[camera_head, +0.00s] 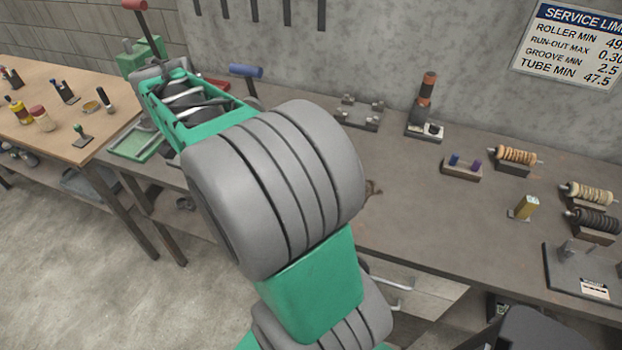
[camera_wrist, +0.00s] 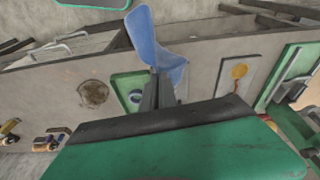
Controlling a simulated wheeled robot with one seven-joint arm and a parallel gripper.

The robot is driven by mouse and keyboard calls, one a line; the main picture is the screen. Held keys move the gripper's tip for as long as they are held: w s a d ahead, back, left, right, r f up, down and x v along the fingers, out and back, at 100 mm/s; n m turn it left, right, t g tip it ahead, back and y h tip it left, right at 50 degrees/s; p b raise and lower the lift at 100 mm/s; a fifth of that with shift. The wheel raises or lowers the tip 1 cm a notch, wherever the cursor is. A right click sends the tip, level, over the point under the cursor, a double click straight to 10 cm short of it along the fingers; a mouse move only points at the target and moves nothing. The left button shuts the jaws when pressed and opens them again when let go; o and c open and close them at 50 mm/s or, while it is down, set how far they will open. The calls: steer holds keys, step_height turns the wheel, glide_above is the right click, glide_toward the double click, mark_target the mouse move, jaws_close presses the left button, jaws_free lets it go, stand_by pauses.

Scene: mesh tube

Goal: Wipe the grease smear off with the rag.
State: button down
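A blue rag (camera_wrist: 146,35) is pinched at the fingertips of my gripper (camera_wrist: 158,84) in the wrist view. The dark fingers look close together on it, and the rag spreads out beyond them. A round brown smear (camera_wrist: 93,93) lies on the grey bench to the left of the rag in this view, apart from it. In the head view a small part of the brown smear (camera_head: 373,189) shows just right of my large grey arm joint. My gripper and the rag cannot be made out there. I cannot tell how high the rag is above the bench.
In the wrist view a green tray (camera_wrist: 118,82) with a roll lies beside the fingers, and a pale plate (camera_wrist: 235,75) with an orange item is to the right. In the head view the grey bench (camera_head: 420,215) is clear right of the smear; spools (camera_head: 516,156) stand farther right.

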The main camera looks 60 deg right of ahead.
steer(key=s+d+f+m+g+y+b, duration=0.1)
steer(key=s+d+f+m+g+b, duration=0.15)
steer(key=s+d+m, duration=0.6)
steer(key=s+d+f+m+g+y+b, duration=0.15)
steer(key=s+d+f+m, duration=0.35)
steer(key=s+m, duration=0.55)
steer(key=shift+m+g+h, duration=0.25)
steer(key=shift+m+g, duration=0.15)
steer(key=shift+m, duration=0.5)
steer(key=f+b, duration=0.5)
steer(key=w+d+f+b, duration=0.1)
steer(key=f+b, duration=0.2)
steer(key=shift+w, duration=0.1)
steer(key=shift+r, duration=0.1)
steer(key=c, duration=0.6)
jaws_free()
steer(key=shift+f+b, duration=1.15)
steer(key=shift+b, duration=0.05)
steer(key=shift+r, duration=0.1)
steer(key=shift+c, duration=0.6)
